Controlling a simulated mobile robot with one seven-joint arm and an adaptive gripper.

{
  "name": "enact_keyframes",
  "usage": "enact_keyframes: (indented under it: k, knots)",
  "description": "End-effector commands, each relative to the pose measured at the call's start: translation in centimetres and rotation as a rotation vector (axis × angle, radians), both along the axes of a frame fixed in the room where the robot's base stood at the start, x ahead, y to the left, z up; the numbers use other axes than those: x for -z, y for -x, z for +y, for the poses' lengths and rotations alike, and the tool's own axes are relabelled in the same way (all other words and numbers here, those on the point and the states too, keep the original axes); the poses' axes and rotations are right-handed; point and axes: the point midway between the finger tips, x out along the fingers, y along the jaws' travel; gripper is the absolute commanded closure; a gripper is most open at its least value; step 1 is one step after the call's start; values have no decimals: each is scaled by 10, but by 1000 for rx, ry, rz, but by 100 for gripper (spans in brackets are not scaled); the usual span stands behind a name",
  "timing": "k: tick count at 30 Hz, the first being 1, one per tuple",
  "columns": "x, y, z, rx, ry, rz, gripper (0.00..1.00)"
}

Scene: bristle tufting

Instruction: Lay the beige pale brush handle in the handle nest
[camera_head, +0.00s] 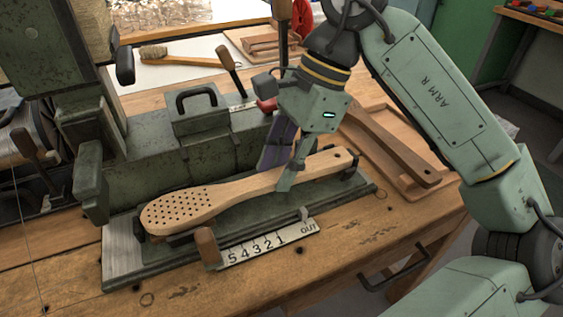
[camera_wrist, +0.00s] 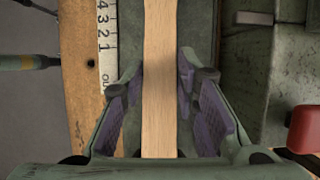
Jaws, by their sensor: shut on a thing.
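The beige pale brush handle (camera_head: 190,205) has a wide paddle head with several holes at the left and a narrow grip end (camera_head: 335,160) at the right. It lies lengthwise along the green handle nest (camera_head: 125,262) at the front of the machine, about level. I cannot tell whether it rests fully on the nest. My gripper (camera_head: 287,175) comes down from above and is shut on the handle's neck. In the wrist view my gripper (camera_wrist: 160,75) has a purple-padded finger on each side of the pale wood (camera_wrist: 160,110). The handle's underside is hidden.
A number scale (camera_head: 270,240) and a brown knob (camera_head: 207,245) are at the nest's front. The green machine (camera_head: 150,155) stands close behind. A wooden tray (camera_head: 372,158) with a darker handle (camera_head: 395,150) is at the right. A bristled brush (camera_head: 185,60) lies at the back.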

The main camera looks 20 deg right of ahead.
Motion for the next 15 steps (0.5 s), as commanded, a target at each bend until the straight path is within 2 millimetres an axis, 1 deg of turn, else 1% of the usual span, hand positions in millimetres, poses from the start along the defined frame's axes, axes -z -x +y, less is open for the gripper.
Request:
enact_keyframes:
  k: [6,7,15]
  knots:
    - [4,0,0,0,0,0,100]
    - [3,0,0,0,0,0,71]
    - [3,0,0,0,0,0,53]
